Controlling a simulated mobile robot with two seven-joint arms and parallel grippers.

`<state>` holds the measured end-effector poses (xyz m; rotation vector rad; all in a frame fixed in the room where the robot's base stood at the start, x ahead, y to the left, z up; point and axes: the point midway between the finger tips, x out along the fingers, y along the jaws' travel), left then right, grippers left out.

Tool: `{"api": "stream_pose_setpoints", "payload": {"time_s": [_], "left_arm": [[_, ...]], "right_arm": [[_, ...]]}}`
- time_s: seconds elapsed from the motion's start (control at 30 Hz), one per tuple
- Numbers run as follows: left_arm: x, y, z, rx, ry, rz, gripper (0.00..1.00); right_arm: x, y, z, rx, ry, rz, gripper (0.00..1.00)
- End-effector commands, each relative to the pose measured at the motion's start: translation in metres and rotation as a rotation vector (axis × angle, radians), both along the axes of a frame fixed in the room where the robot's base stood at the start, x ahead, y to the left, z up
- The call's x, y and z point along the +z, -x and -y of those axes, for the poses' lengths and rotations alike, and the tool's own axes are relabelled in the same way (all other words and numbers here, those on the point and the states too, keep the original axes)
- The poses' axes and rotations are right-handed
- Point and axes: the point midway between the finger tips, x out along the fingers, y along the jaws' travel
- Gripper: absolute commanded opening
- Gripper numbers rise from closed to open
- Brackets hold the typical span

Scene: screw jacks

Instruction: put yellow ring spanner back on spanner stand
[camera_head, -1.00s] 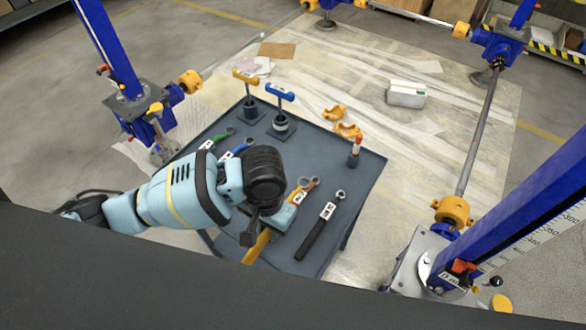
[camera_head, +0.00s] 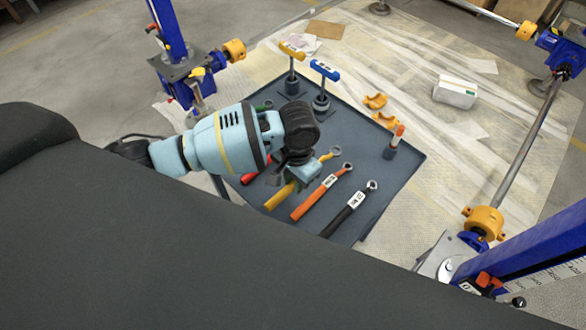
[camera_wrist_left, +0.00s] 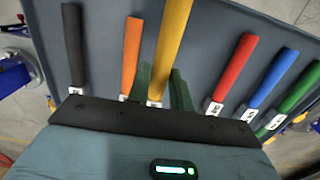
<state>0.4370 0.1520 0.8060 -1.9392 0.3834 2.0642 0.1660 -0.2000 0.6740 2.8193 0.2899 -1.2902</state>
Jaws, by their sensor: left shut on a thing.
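The yellow ring spanner (camera_head: 281,196) is in my left gripper (camera_head: 301,171). Its handle and part of its ring end show in the head view. In the left wrist view the yellow handle (camera_wrist_left: 172,40) runs between the two dark green fingers of the left gripper (camera_wrist_left: 161,82). It looks larger and nearer than its neighbours, so it seems raised; the gap beneath is hidden. It is between an orange spanner (camera_head: 309,203) and a red one (camera_wrist_left: 235,68). No separate spanner stand can be made out; the other spanners are in a row on the dark grey table (camera_head: 400,165). My right gripper is not in view.
A black spanner (camera_head: 344,214) is beside the orange one. Blue (camera_wrist_left: 272,78) and green (camera_wrist_left: 297,92) spanners are beyond the red. T-handled tools, yellow (camera_head: 291,52) and blue (camera_head: 324,69), stand at the back. An orange-topped cylinder (camera_head: 393,143) stands right. Blue jacks (camera_head: 175,60) flank the table.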

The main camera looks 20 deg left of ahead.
Motion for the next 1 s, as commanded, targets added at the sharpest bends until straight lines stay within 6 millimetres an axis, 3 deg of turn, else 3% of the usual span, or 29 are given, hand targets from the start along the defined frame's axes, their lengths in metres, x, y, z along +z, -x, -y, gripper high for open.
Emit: {"api": "stream_pose_setpoints", "payload": {"time_s": [0.1, 0.27, 0.63, 0.83, 1.0], "left_arm": [[-0.003, -0.020, -0.011, 0.003, 0.000, 0.001, 0.00], [-0.004, -0.032, -0.018, 0.000, 0.001, 0.000, 0.00], [-0.005, -0.046, -0.026, 0.003, 0.001, 0.002, 0.00], [-0.035, -0.044, -0.026, 0.000, 0.001, -0.001, 0.00], [-0.039, -0.045, -0.026, 0.000, 0.001, 0.003, 0.00]], "right_arm": [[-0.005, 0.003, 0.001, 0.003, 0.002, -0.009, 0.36], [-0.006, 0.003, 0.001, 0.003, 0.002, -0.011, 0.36], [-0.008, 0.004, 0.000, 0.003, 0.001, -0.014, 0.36], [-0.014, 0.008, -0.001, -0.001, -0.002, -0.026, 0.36], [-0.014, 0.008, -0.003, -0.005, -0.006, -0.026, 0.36]]}}
